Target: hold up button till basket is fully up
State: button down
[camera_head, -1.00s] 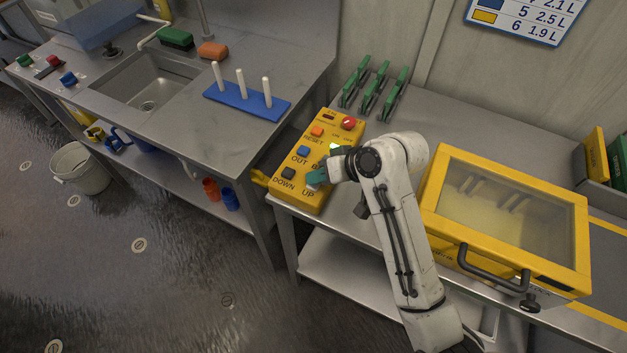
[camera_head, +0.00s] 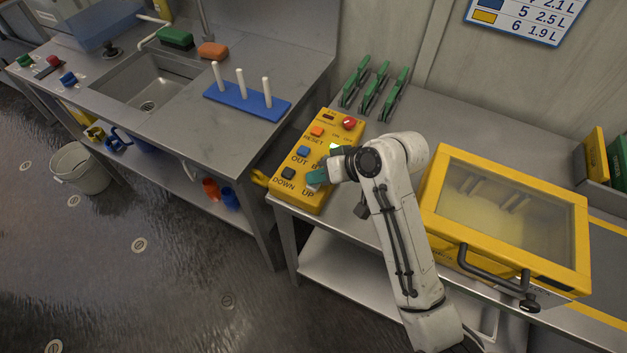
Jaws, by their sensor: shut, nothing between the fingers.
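The yellow control box (camera_head: 321,135) sits on the metal bench. It has an orange RESET button (camera_head: 317,131), a blue OUT button (camera_head: 303,151), a dark DOWN button (camera_head: 288,173) and a red button (camera_head: 349,123). My gripper (camera_head: 312,179) is shut, its teal fingertips over the spot beside the UP label. The fingers hide the UP button, so I cannot tell whether they touch or press it. A small green light shows near my wrist. No basket that I can make out is in view.
A yellow-framed case with a clear lid and dark handle (camera_head: 495,270) stands right of my arm. Green clips (camera_head: 375,88) stand behind the control box. A sink counter with a blue peg rack (camera_head: 246,103) is at left. Open floor lies at lower left.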

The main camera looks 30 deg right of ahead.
jog(key=shift+r, duration=0.1)
jog(key=shift+r+p, duration=0.8)
jog(key=shift+p, duration=0.25)
notch_tip(320, 180, up, 3)
jog(key=p, duration=0.2)
jog(key=shift+f+p, duration=0.15)
jog(key=shift+p, duration=0.25)
jog(key=shift+r+p, duration=0.55)
jog(key=shift+r, duration=0.6)
